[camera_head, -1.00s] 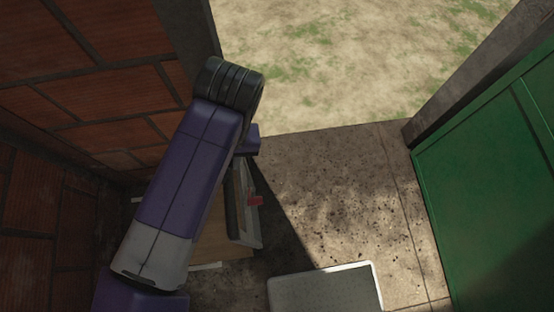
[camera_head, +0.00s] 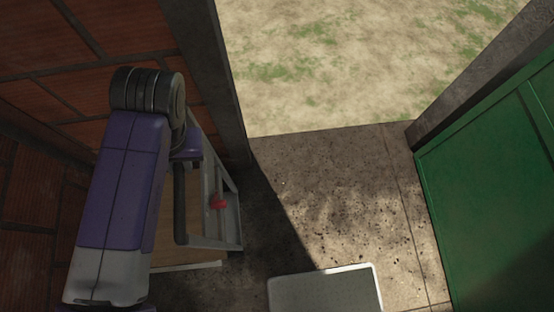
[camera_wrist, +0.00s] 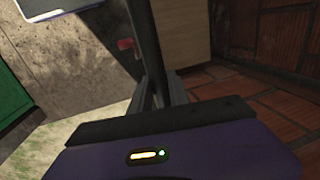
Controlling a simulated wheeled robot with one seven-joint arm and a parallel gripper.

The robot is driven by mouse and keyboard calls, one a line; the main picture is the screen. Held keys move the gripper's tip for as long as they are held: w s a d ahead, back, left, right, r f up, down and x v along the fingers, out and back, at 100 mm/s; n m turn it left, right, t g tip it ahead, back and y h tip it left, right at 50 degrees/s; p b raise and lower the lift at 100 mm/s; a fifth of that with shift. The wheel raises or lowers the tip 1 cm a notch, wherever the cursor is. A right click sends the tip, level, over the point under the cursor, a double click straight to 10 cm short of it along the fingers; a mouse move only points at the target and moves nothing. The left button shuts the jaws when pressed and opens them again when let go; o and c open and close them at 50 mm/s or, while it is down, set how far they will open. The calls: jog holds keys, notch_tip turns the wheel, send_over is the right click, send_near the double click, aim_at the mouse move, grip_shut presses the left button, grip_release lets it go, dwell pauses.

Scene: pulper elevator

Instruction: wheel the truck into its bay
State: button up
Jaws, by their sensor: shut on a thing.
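The truck (camera_head: 229,213) has a grey frame, a tan wooden deck (camera_head: 182,238), a black upright handle bar (camera_head: 180,205) and a small red part (camera_head: 217,202). It stands beside the brick wall, left of the doorway in the head view. My arm covers much of it. My gripper (camera_head: 186,150) is at the top of the black handle bar and shut on it. In the wrist view the handle bar (camera_wrist: 146,45) runs away from my gripper (camera_wrist: 160,105), with the wooden deck (camera_wrist: 182,28) beyond. I cannot make out a marked bay.
A brick wall (camera_head: 95,30) closes the left side, ending at a grey door post (camera_head: 215,75). Grass shows beyond the open doorway. A green panel (camera_head: 490,190) stands at right. The concrete floor (camera_head: 345,200) between is clear.

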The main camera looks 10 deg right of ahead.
jog(key=shift+a, duration=0.85)
jog(key=a+b, duration=0.2)
jog(key=a, duration=0.9)
jog(key=shift+a, duration=0.4)
jog(key=shift+a+b, duration=1)
jog(key=shift+a, duration=1.7)
jog(key=o, duration=0.8)
jog(key=shift+c, duration=0.2)
jog(key=shift+d, duration=0.1)
